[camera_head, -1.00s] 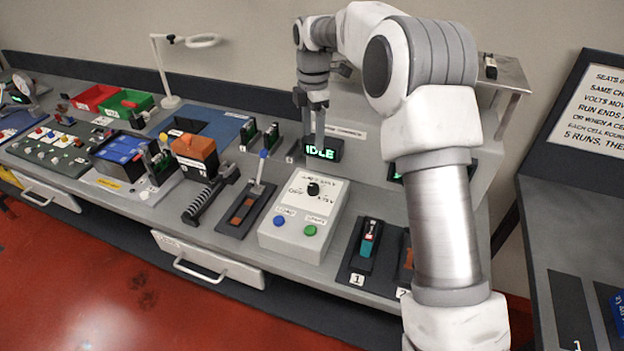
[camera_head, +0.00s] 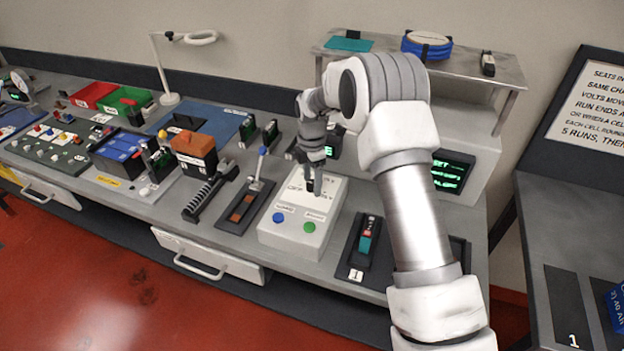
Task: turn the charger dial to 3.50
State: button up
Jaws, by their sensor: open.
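The charger box (camera_head: 276,238) is a pale grey block on the bench, with a blue button (camera_head: 278,217) and a green button (camera_head: 309,227) on its sloped face. The black dial (camera_head: 310,186) is at the upper part of that face, mostly hidden by my gripper. My gripper (camera_head: 314,187) is open and points down right over the dial, its fingertips at or just above it. I cannot tell whether the fingers touch the dial. Its setting cannot be read. The charger display (camera_head: 333,146) behind is mostly covered by my gripper.
A lever switch (camera_head: 255,177) stands just left of the charger box. A slot marked 1 with a teal cell (camera_head: 368,235) lies to its right. A green text screen (camera_head: 452,172) and a raised shelf (camera_head: 470,68) are behind my arm.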

jog(key=shift+c, duration=0.3)
grip_shut()
jog(key=shift+m, duration=0.4)
jog(key=m+b, duration=0.2)
jog(key=m, duration=0.2)
jog(key=shift+f+m, duration=0.1)
jog(key=shift+m, duration=0.3)
jog(key=m+b, duration=0.1)
jog(key=m, duration=0.5)
jog(key=shift+b, duration=0.35)
jog(key=m, duration=0.6)
jog(key=shift+m+b, duration=0.3)
jog(key=shift+b, duration=0.1)
jog(key=m, duration=0.5)
jog(key=shift+m, duration=0.3)
